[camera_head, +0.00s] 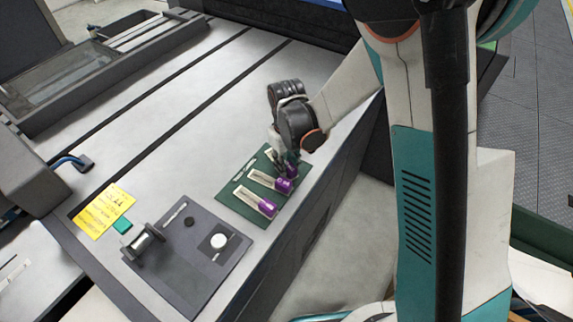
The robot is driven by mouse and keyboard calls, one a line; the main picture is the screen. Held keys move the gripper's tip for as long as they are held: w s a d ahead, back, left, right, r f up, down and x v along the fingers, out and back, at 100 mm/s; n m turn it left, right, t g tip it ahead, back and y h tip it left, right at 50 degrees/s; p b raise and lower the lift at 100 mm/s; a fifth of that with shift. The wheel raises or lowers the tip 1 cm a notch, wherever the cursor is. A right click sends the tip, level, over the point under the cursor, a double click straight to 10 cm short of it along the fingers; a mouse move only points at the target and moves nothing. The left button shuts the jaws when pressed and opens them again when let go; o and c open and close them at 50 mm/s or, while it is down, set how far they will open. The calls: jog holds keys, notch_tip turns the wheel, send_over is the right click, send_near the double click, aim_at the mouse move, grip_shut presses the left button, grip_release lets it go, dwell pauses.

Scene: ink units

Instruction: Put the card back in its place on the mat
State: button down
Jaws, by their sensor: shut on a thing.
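The green mat (236,207) lies near the right edge of the grey worktop. Two pale pieces with purple ends, a front one (251,197) and a middle one (266,178), lie on it side by side. My gripper (280,163) points down over the mat's far part and is shut on a third pale piece with a purple end, which I take to be the card (292,170). The fingers hide much of it. I cannot tell whether it touches the mat.
A dark grey mat (190,285) with a small roller stand (145,240) and a white round part (218,241) lies at the front. The worktop behind is mostly clear.

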aim_at(287, 163)
jog(key=c, duration=1.6)
grip_release()
notch_tip(287, 163, up, 12)
jog(key=p, duration=0.4)
jog(key=shift+r, duration=0.1)
